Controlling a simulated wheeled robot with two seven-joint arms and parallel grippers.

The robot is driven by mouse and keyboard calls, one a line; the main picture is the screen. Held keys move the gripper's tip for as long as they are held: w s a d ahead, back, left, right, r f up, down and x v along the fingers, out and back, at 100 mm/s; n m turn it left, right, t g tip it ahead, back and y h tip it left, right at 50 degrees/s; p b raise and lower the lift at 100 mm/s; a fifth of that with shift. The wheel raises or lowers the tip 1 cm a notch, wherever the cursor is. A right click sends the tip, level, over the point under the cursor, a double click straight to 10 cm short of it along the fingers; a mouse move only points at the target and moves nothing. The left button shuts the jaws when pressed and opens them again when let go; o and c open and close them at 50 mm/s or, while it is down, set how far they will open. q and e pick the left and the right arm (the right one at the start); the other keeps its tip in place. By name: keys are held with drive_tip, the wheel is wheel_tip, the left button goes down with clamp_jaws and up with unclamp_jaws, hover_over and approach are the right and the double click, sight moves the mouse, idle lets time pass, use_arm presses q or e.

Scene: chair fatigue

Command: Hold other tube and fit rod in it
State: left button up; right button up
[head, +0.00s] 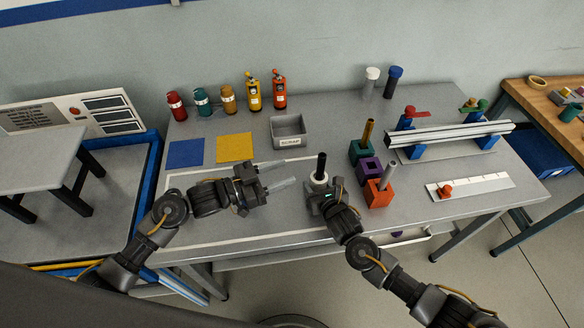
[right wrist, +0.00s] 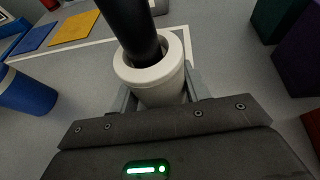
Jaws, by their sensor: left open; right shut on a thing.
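A white tube (head: 320,181) stands upright near the front middle of the table, and it also shows in the right wrist view (right wrist: 155,88). A black rod (head: 321,164) rises from its mouth; in the right wrist view the rod (right wrist: 132,30) has its lower end inside the rim. How deep it sits is hidden. My right gripper (head: 320,190) is shut around the tube, one finger on each side. My left gripper (head: 284,173) is open and empty, left of the tube, its fingers pointing toward it and apart from the rod.
Green (head: 361,150), purple (head: 369,168) and orange (head: 378,194) blocks stand right of the tube, with rods in the green and orange ones. A grey scrap bin (head: 289,139) is behind. A blue cylinder (right wrist: 25,92) shows left in the wrist view. White-capped and blue-capped cylinders stand at the back.

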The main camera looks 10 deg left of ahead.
idle(0.3)
drive_tip(key=o, duration=1.1)
drive_tip(key=shift+s, duration=0.15)
drive_tip(key=v, duration=1.2)
drive_tip(key=shift+r, duration=0.15)
drive_tip(key=shift+w, duration=0.2)
